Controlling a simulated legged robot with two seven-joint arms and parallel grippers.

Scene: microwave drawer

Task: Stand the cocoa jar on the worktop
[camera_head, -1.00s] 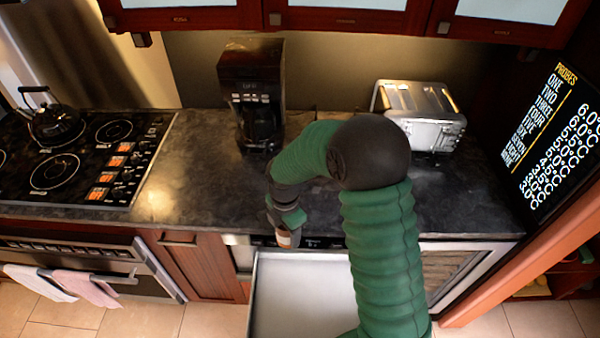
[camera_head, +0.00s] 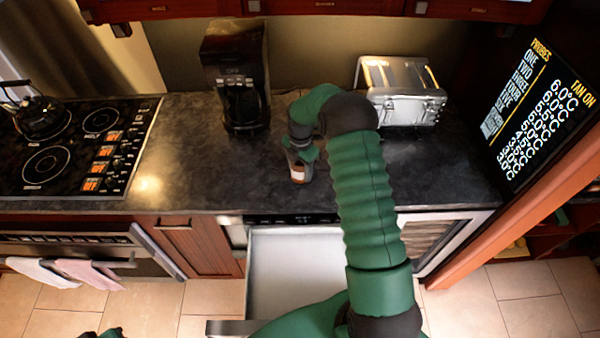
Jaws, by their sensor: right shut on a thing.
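The cocoa jar (camera_head: 298,175), small with a pale and reddish-brown body, is held upright or nearly so by my right gripper (camera_head: 299,158). The gripper is shut on its upper part, and the fingers are small and partly hidden by the wrist. The jar is over the dark worktop (camera_head: 210,165), behind its front edge; I cannot tell whether its base touches the surface. A small green and black part of my left arm, perhaps its gripper (camera_head: 104,333), shows at the bottom left edge; its jaws cannot be made out.
The microwave drawer (camera_head: 295,270) stands open below the worktop, looking empty where visible. The hob with a kettle (camera_head: 42,115) is at left. Worktop left of the jar is clear.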

